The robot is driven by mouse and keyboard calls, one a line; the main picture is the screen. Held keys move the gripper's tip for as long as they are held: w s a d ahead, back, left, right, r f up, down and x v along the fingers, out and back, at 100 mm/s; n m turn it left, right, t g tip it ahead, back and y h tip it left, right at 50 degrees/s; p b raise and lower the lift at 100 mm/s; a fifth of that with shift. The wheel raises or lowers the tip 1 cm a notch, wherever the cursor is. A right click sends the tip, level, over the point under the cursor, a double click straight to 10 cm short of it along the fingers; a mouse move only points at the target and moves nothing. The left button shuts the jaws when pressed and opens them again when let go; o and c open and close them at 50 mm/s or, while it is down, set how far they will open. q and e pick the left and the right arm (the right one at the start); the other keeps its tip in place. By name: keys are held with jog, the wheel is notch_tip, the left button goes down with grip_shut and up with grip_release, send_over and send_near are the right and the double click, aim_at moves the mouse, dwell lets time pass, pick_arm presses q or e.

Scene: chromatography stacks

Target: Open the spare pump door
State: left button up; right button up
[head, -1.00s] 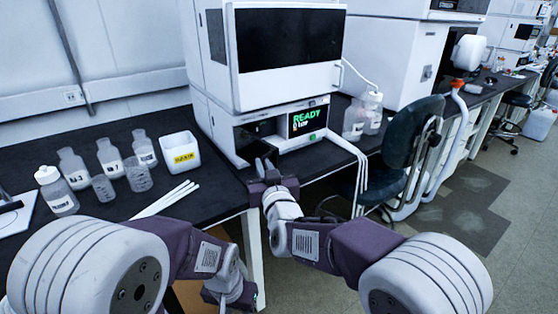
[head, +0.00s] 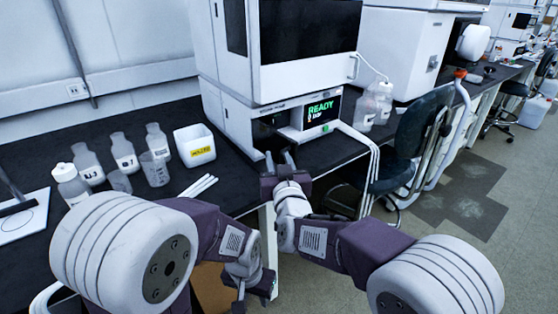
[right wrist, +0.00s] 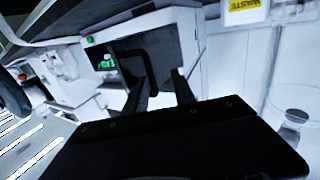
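The pump is the white lower module (head: 243,122) of the instrument stack on the black bench. Its lit screen (head: 318,110) reads READY in green. A dark front section (head: 268,132) lies left of the screen; I cannot tell the door's exact outline. My right gripper (head: 280,158) is just in front of this section. In the right wrist view its two fingers (right wrist: 160,92) are apart with the white front beyond. A dark bent bar (right wrist: 140,58) shows by the left finger; contact is unclear. My left gripper (head: 258,284) hangs low by the bench edge, its fingers unclear.
A white tub with a yellow label (head: 193,147), several bottles (head: 124,153) and white sticks (head: 199,186) stand or lie left of the stack. White tubes (head: 372,165) hang over the bench edge at right. A dark chair (head: 405,140) stands beyond them.

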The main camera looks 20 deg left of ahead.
jog(key=shift+d, duration=0.1)
jog(key=shift+s, duration=0.1)
jog(key=v, duration=0.9)
dwell(0.3)
